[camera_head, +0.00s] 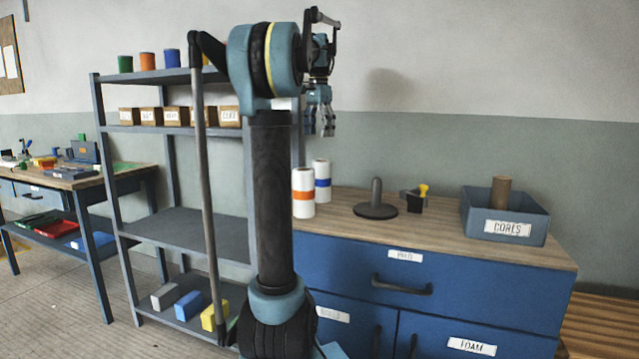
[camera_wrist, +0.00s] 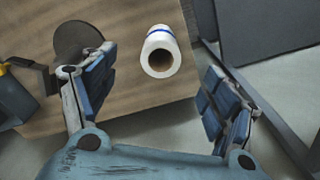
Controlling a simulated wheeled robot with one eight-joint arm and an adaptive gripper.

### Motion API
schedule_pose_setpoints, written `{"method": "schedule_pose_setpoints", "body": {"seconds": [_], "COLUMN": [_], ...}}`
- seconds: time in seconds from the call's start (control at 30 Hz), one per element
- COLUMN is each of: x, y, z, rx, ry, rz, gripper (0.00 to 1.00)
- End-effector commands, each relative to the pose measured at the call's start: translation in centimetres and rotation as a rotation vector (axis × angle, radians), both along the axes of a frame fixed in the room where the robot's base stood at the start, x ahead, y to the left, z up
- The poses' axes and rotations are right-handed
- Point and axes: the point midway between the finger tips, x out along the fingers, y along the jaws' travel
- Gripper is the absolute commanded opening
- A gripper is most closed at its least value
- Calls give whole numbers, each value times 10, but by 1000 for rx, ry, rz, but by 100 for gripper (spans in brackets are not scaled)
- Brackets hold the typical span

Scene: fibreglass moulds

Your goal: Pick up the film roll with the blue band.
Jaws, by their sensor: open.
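The film roll with the blue band (camera_head: 322,183) stands upright on the wooden top of the blue cabinet, near its left end. It is white with a blue stripe. A second white roll with an orange band (camera_head: 303,193) stands upright just in front and to the left of it. My gripper (camera_head: 321,127) is open and empty, raised above the rolls. In the wrist view, the blue-banded roll (camera_wrist: 161,52) shows its hollow end between my open fingers (camera_wrist: 158,98), beyond their tips and apart from them. The orange-banded roll is not visible there.
A dark round stand with a post (camera_head: 376,202) is right of the rolls. A grey shelf rack (camera_head: 180,222) stands left of the cabinet.

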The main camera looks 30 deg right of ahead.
Motion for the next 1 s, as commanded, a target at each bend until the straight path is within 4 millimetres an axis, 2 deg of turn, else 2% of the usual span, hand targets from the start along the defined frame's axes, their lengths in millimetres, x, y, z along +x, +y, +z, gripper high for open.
{"method": "schedule_pose_setpoints", "body": {"seconds": [0.1,0.27,0.8,1.0], "x": [0,-1,-4,-3], "y": [-16,-24,-28,-28], "z": [4,-5,-94,-114], "rx": [3,4,4,4], "ry": [3,4,4,4], "rz": [-40,-59,-62,-62], "gripper": [79,79,79,79]}}
